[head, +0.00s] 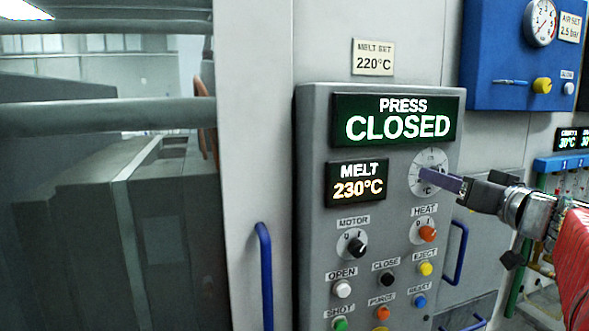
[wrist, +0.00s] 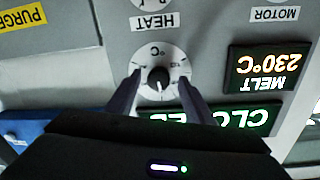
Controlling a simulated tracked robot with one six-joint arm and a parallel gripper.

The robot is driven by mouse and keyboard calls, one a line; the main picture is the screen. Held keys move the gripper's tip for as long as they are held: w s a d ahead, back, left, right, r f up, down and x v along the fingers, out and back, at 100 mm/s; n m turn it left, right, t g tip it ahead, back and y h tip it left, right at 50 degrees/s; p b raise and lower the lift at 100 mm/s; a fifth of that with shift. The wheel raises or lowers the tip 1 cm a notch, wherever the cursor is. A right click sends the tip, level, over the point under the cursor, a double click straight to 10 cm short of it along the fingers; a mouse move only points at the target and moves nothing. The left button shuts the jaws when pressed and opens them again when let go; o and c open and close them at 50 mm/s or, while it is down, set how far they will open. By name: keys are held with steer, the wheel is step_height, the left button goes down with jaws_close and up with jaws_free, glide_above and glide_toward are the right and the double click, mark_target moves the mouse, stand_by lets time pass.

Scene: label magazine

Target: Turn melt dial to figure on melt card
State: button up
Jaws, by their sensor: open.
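The melt card (head: 373,57) above the panel reads "MELT SET 220°C". The melt display (head: 357,183) reads 230°C; it also shows upside down in the wrist view (wrist: 266,70). The melt dial (head: 431,157) is a round white scale, partly hidden by my gripper (head: 423,177) in the head view. In the wrist view the dial's black knob (wrist: 158,77) shows, with a pale mark on its lower side. My gripper (wrist: 160,92) is open, with one finger on each side of the knob. I cannot tell whether the fingers touch it.
The press sign (head: 397,119) reads "PRESS CLOSED". Below the dial are the heat switch (head: 427,234), the motor switch (head: 352,245) and several coloured buttons. A blue handle (head: 265,275) is at left of the panel; a blue gauge box (head: 500,60) is at upper right.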

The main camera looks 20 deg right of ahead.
steer(key=shift+w, duration=0.55)
steer(key=shift+d, duration=0.1)
steer(key=shift+c, duration=0.5)
steer(key=c, duration=0.9)
steer(key=shift+c, duration=0.2)
steer(key=shift+m, duration=0.8)
steer(key=o, duration=1)
